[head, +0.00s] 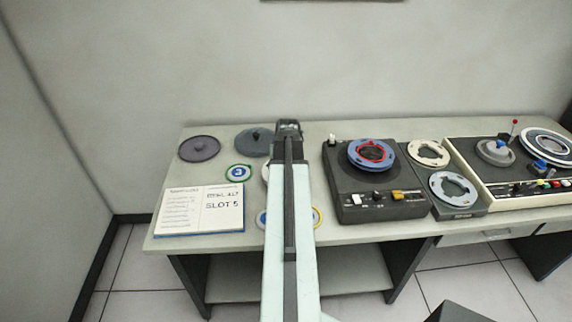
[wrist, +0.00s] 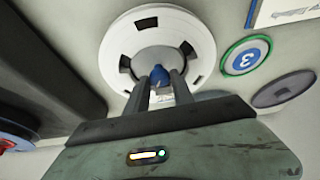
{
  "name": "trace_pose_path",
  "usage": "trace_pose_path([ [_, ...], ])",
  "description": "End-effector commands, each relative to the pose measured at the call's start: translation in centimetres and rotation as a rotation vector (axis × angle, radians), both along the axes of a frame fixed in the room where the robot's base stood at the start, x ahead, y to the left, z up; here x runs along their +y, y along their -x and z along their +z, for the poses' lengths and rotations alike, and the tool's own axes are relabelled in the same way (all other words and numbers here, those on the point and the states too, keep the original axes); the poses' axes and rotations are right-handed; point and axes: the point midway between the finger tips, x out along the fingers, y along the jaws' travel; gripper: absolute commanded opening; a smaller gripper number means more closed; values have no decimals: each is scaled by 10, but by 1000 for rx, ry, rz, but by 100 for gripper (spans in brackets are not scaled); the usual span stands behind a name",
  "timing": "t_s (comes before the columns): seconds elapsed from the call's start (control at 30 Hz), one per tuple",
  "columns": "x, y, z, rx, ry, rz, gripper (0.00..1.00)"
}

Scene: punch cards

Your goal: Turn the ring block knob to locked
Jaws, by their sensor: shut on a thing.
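My gripper (wrist: 159,88) reaches over the desk in the wrist view. Its two fingers are shut on a small blue knob (wrist: 159,76). The knob sits in front of a white round disc (wrist: 197,42) with dark slots, which I take to be the ring block. The fingers cover the disc's lower middle and the knob's sides, so its setting cannot be read. In the head view my gripper (head: 288,128) is at the back of the desk, and my arm hides the knob and nearly all of the disc.
A green-rimmed disc marked 3 (head: 238,172) and an open book (head: 199,209) lie to the left. Dark discs (head: 199,148) lie behind them. A black deck with a blue reel (head: 359,192) stands close on the right. A cream console (head: 482,199) is farther right.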

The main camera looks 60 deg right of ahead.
Motion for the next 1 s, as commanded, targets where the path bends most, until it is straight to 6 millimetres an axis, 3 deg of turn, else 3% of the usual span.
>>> trace_pose_path([
  [0.77,3,-1,-1,0,-8,-92,0],
  [0.8,3,-1,-1,0,-8,-92,40],
  [0.83,3,-1,-1,0,-8,-92,48],
  [1.0,2,-1,-1,0,-5,-93,50],
])
